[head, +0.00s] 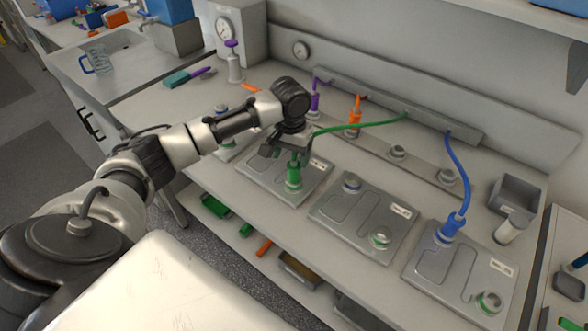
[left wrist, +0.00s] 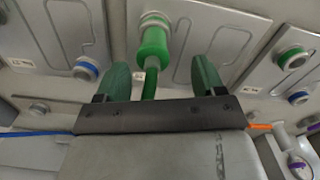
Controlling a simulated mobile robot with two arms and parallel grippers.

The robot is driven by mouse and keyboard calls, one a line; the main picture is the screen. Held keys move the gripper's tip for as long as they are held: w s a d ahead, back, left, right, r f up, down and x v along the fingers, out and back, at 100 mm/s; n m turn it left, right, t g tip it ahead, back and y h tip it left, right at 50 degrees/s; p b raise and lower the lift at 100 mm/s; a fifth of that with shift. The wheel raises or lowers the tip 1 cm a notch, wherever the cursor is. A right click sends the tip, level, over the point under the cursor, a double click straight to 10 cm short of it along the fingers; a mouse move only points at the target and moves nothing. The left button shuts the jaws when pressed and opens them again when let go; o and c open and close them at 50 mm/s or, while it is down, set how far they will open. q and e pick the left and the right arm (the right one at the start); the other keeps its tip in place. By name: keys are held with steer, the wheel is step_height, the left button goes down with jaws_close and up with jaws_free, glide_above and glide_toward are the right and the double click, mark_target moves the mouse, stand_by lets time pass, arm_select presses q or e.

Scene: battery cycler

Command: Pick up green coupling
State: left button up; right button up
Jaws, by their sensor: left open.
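The green coupling (head: 293,175) stands upright on a port of the left battery plate (head: 262,178). A green hose (head: 360,126) runs from its top to the back rail. My left gripper (head: 287,150) is just above the coupling with its jaws open. In the left wrist view the green coupling (left wrist: 154,45) lies ahead, between the lines of the two green fingers (left wrist: 163,76), with a gap to each side. The fingers do not appear to touch it. My right gripper is in neither view.
A blue coupling (head: 452,226) with a blue hose sits on the right plate (head: 425,268). The middle plate (head: 340,222) has no hose. Orange (head: 355,108) and purple (head: 314,100) couplings stand by the back rail (head: 400,108). A grey bin (head: 516,193) stands at the right.

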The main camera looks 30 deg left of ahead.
mark_target(294, 170)
arm_select(q)
steer(key=f, duration=0.2)
steer(key=d+f+p, duration=0.1)
steer(key=f, duration=0.1)
steer(key=shift+w+f, duration=0.1)
steer(key=shift+a+f, duration=0.1)
steer(key=shift+f, duration=0.6)
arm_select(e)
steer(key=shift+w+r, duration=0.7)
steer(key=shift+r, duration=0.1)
arm_select(q)
steer(key=c, duration=1.1)
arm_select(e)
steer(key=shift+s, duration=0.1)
